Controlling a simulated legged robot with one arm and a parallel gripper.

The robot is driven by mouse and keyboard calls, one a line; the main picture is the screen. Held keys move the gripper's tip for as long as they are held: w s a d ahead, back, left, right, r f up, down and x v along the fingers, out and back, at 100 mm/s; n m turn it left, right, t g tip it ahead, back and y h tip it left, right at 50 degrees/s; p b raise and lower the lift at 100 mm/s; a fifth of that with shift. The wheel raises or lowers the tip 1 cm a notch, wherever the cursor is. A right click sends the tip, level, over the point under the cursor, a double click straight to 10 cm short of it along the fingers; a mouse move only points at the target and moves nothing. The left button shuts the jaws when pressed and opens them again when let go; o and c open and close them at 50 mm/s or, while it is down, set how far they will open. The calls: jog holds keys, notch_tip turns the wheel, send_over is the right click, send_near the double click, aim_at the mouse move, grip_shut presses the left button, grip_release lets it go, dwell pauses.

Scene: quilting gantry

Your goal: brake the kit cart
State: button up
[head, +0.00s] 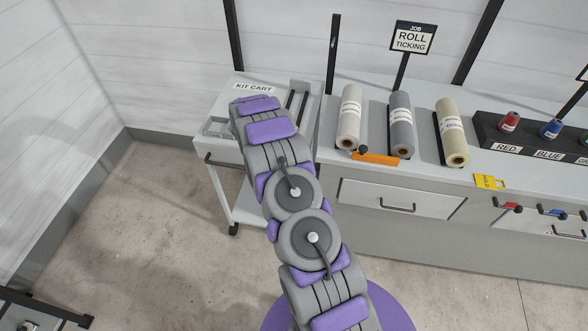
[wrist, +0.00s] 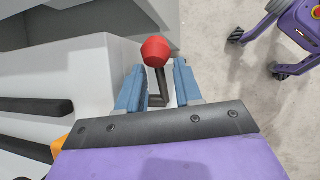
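The kit cart (head: 214,133) stands at the left end of the counter, with a sign reading "KIT CART" on its top. My arm reaches over it and hides part of it, and my gripper is hidden in the head view. In the wrist view, my gripper (wrist: 159,68) has its two blue fingers apart. A red knob (wrist: 155,51) on a dark bent lever (wrist: 159,88) shows ahead of the fingers, with the lever's stem in line with the gap between them. I see no clear contact. The cart's pale surface (wrist: 80,65) lies to the left.
The counter right of the cart holds several fabric rolls (head: 401,122), an orange tool (head: 376,157) and a dark spool rack (head: 486,130). A "ROLL TICKING" sign (head: 412,38) stands behind. Drawers (head: 398,199) face the front. The concrete floor (head: 150,220) left of the cart is clear.

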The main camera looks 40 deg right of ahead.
jog(key=p+v, duration=0.2)
jog(key=v, duration=1.5)
jog(key=shift+w+p, duration=0.15)
jog(key=shift+p, duration=0.15)
jog(key=shift+a+r, duration=0.1)
jog(key=shift+r, duration=0.05)
jog(key=s+a+r+m+y, duration=0.1)
jog(key=s+a+r+m, duration=0.1)
jog(key=s+a+r, duration=0.45)
jog(key=s+a+r+m+y, duration=0.2)
jog(key=s+a+r, duration=0.2)
jog(key=s+r, duration=0.55)
jog(key=s+a+r+m+y, duration=0.1)
jog(key=s+a, duration=0.2)
jog(key=s, duration=0.5)
jog(key=s+a+r+m, duration=0.1)
jog(key=s+a, duration=0.3)
jog(key=s, duration=0.4)
jog(key=s+a+r+m+t+y, duration=0.1)
jog(key=s+a+r+m, duration=0.1)
jog(key=s, duration=0.7)
jog(key=shift+a+m+y+b, duration=0.3)
jog(key=shift+a+m+b, duration=0.1)
jog(key=shift+a, duration=0.4)
